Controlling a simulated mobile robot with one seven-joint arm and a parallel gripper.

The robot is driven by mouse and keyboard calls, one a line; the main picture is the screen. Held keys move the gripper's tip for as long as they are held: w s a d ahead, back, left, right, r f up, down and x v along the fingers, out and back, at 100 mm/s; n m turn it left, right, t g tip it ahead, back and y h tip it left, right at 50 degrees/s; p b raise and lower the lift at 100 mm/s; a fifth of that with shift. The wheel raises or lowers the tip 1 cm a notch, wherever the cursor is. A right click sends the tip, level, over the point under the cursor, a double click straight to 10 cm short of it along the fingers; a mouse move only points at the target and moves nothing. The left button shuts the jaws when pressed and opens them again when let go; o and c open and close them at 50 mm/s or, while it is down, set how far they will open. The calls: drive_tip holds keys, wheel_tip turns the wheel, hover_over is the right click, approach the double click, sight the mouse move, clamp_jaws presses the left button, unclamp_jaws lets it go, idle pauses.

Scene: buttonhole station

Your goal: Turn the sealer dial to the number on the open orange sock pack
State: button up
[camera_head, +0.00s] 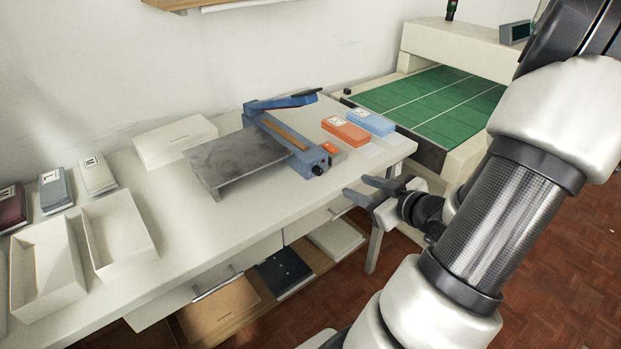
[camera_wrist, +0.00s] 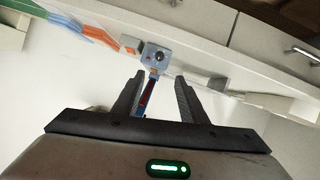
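The blue sealer (camera_head: 292,143) stands on the white table with its long arm raised over a grey metal plate (camera_head: 238,160). Its black dial (camera_head: 318,169) is on the front end of the blue body; in the wrist view the dial (camera_wrist: 158,56) shows between and beyond my fingers. An orange sock pack (camera_head: 345,132) lies right of the sealer; its number is too small to read. In the wrist view it shows upside down at upper left (camera_wrist: 97,33). My gripper (camera_head: 368,192) is open and empty, in front of the table edge, apart from the dial.
A blue pack (camera_head: 371,122) lies beside the orange one. Several folded packs, such as a grey one (camera_head: 55,190), and open white boxes (camera_head: 118,234) stand at left. A closed white box (camera_head: 175,141) is behind. A green conveyor (camera_head: 432,105) stands at right.

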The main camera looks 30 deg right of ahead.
sight(320, 172)
drive_tip(key=b+x, duration=0.5)
drive_tip(key=x, duration=1.2)
drive_tip(key=shift+w+d+f, duration=0.1)
drive_tip(key=shift+d+f, duration=0.05)
drive_tip(key=shift+c, duration=0.5)
clamp_jaws()
drive_tip(key=shift+p, duration=0.55)
